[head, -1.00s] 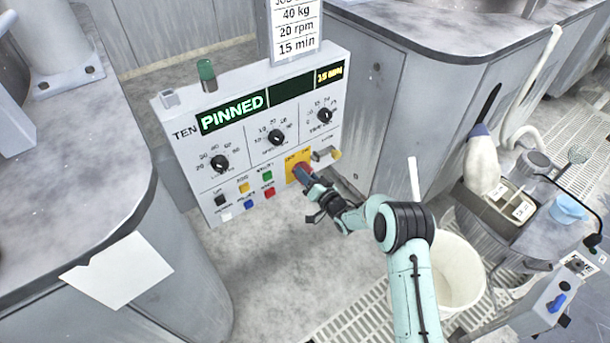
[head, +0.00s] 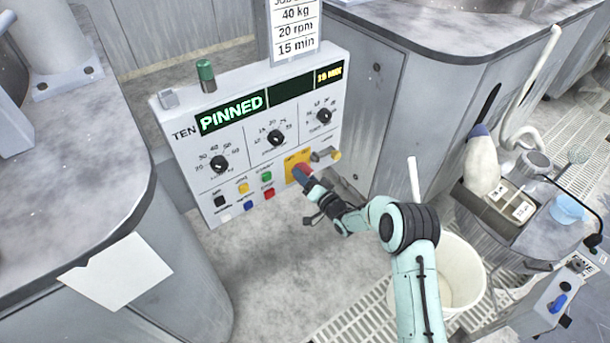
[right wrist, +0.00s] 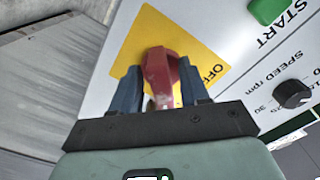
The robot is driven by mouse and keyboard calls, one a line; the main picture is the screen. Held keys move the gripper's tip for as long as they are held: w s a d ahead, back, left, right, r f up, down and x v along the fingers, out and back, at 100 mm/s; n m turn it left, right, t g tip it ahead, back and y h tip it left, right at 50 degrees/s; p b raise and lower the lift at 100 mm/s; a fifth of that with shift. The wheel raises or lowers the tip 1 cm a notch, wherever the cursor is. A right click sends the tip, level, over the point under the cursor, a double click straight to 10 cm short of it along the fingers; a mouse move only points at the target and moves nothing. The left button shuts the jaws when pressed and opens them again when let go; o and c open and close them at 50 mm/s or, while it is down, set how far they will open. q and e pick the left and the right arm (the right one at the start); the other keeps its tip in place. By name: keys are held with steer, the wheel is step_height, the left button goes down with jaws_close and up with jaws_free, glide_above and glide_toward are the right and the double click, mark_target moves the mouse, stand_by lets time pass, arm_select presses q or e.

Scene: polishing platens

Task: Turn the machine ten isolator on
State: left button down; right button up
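The isolator handle (head: 301,173) is a red lever on a yellow plate (head: 291,160), low on the front of the machine ten control panel (head: 185,150). My right gripper (head: 307,183) is at the handle. In the right wrist view the red handle (right wrist: 160,75) lies between the two blue fingers (right wrist: 162,88), one on each side. Narrow gaps seem to show beside its lower part, so the fingers look open around it. OFF is readable on the plate, right of the handle. The panel's display (head: 232,112) reads PINNED in green. My left gripper is not in view.
Coloured push buttons (head: 266,176) sit just left of the plate, and black dials (head: 276,138) above. A small lever (head: 324,154) is right of the plate. A white bucket (head: 462,275) stands beside my right arm. Grey machine housings flank the panel.

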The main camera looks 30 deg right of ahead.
steer(key=shift+r, duration=0.15)
steer(key=shift+s+d, duration=0.1)
steer(key=shift+s, duration=0.05)
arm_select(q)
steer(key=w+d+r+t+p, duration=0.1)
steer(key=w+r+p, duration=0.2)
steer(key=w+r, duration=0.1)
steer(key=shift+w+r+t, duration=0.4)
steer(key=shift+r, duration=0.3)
arm_select(e)
steer(key=s+d, duration=0.1)
steer(key=s, duration=1.2)
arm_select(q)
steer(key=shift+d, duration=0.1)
